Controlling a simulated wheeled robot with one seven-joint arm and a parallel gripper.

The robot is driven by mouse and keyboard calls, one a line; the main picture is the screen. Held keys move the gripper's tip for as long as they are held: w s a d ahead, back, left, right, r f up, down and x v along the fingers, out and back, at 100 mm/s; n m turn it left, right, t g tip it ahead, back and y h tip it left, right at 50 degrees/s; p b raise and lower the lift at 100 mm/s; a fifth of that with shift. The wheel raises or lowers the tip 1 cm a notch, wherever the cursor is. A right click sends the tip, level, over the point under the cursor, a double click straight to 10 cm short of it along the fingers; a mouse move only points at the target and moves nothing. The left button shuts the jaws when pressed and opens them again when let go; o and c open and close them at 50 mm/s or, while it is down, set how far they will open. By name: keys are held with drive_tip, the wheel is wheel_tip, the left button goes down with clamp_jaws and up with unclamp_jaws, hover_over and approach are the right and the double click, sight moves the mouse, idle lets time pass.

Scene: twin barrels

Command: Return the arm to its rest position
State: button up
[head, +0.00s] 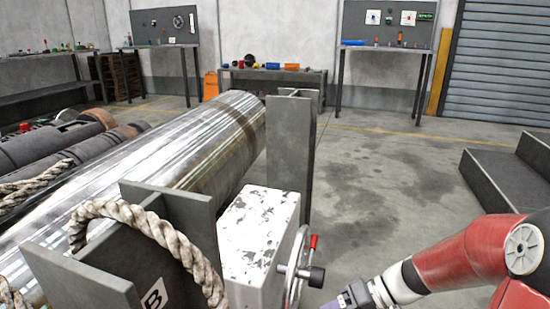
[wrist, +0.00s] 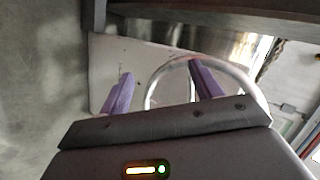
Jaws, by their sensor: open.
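My red arm (head: 470,255) reaches in from the lower right of the head view. My gripper (wrist: 162,74) shows two purple fingers spread apart in the wrist view, with nothing clamped between them. In the head view only part of it shows at the bottom edge, beside the handwheel (head: 296,272). The handwheel's pale rim (wrist: 150,88) arches behind and between the fingers in the wrist view. I cannot tell whether a finger touches it. The wheel is mounted on a worn white box (head: 262,225) and has a red-tipped handle (head: 313,242).
A large shiny barrel (head: 170,150) lies left of the box, held by grey uprights (head: 290,140). A thick rope (head: 150,222) loops over the near support. Grey steps (head: 500,180) stand at the right. The floor (head: 385,190) between is clear.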

drive_tip(key=s+d+r+m+t+h, duration=0.3)
drive_tip(key=s+r+t+h, duration=0.3)
drive_tip(key=s+r+h, duration=0.5)
wheel_tip(320, 180, up, 13)
drive_tip(key=p, duration=1.2)
drive_tip(key=shift+w+r, duration=0.15)
drive_tip(key=shift+w, duration=0.15)
drive_tip(key=shift+d, duration=0.1)
